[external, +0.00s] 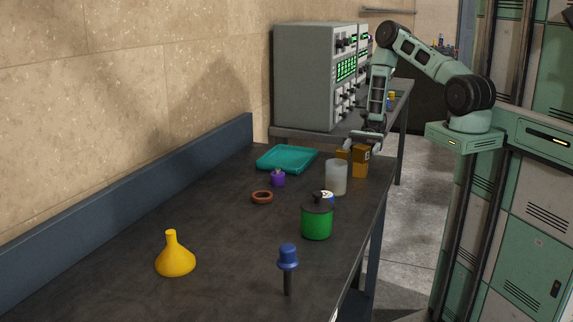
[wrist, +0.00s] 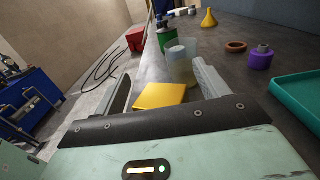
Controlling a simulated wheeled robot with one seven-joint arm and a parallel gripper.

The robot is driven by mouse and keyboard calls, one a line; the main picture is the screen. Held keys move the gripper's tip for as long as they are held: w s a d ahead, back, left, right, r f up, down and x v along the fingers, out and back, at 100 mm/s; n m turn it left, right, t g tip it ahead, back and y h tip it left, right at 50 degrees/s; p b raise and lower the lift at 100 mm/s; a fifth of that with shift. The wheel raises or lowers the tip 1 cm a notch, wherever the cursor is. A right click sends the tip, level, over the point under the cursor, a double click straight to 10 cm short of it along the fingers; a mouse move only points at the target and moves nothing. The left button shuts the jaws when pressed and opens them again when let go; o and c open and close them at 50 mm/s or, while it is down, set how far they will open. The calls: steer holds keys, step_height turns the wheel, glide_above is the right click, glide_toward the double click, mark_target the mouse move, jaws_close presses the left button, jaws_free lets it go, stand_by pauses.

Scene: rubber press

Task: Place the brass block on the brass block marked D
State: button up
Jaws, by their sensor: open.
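Two brass blocks stand close together at the far right end of the bench in the external view. One brass block (external: 360,166) is nearer the right edge and carries a small pale mark, too small to read for sure. The other brass block (external: 342,154) is to its left, partly hidden. My gripper (external: 366,143) is open just above the blocks. In the wrist view a brass block (wrist: 160,95) shows between the two spread fingers of my gripper (wrist: 165,92). I cannot tell whether they touch it, or which block it is.
A translucent cup (external: 336,178) stands close to the blocks, with a green canister (external: 317,222) nearer the camera. A teal tray (external: 287,159), purple weight (external: 278,180) and brown ring (external: 262,197) lie left. A yellow funnel (external: 175,258) and blue-topped tool (external: 288,262) stand nearer.

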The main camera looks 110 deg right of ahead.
steer(key=b+v, duration=0.2)
steer(key=v, duration=0.9)
steer(key=shift+s+d, duration=0.25)
steer(key=shift+s, duration=0.05)
steer(key=shift+w+a, duration=0.1)
